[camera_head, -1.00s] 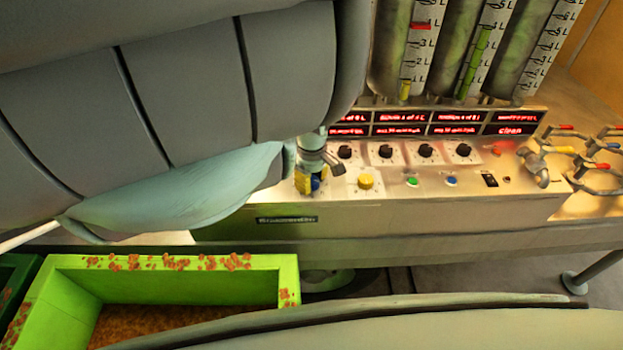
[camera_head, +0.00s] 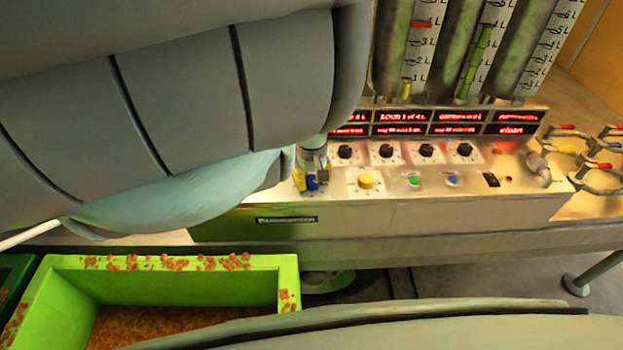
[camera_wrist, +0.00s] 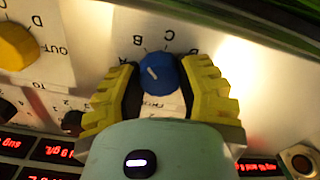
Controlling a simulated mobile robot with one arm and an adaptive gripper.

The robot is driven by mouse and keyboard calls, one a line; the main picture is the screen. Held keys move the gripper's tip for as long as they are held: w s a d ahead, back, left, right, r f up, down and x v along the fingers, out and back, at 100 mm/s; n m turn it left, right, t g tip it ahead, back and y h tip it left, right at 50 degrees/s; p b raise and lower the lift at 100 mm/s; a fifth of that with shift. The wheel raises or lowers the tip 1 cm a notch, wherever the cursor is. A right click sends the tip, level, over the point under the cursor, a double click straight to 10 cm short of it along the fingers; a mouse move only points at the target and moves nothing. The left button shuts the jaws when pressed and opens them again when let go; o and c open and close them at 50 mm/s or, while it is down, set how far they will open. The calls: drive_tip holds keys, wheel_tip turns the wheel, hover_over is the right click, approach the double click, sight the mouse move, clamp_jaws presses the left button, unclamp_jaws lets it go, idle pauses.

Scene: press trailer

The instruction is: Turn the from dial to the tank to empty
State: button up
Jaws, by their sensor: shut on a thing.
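The blue from dial (camera_wrist: 158,73) is in the wrist view, set on a white plate (camera_wrist: 172,30) marked with A, B, C and D. My gripper (camera_wrist: 160,88) is shut on the blue dial, with a yellow finger on each side. In the head view my gripper (camera_head: 312,182) is at the panel's left end, and the blue dial (camera_head: 312,183) shows partly behind its fingers. The tanks (camera_head: 455,45) stand behind the panel with coloured level markers.
A yellow dial (camera_head: 366,181) sits just right of my gripper; it also shows in the wrist view (camera_wrist: 16,46). Black knobs (camera_head: 385,151), a green button (camera_head: 413,180) and a blue button (camera_head: 452,180) line the panel. A green crate (camera_head: 170,262) stands in front.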

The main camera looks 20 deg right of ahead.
sight(312, 179)
drive_tip(key=o, duration=1.3)
drive_tip(key=shift+c, duration=0.2)
drive_tip(key=shift+r, duration=0.1)
drive_tip(key=shift+d+r, duration=0.1)
drive_tip(key=shift+r, duration=0.45)
wheel_tip(312, 179, up, 11)
drive_tip(key=shift+f, duration=0.2)
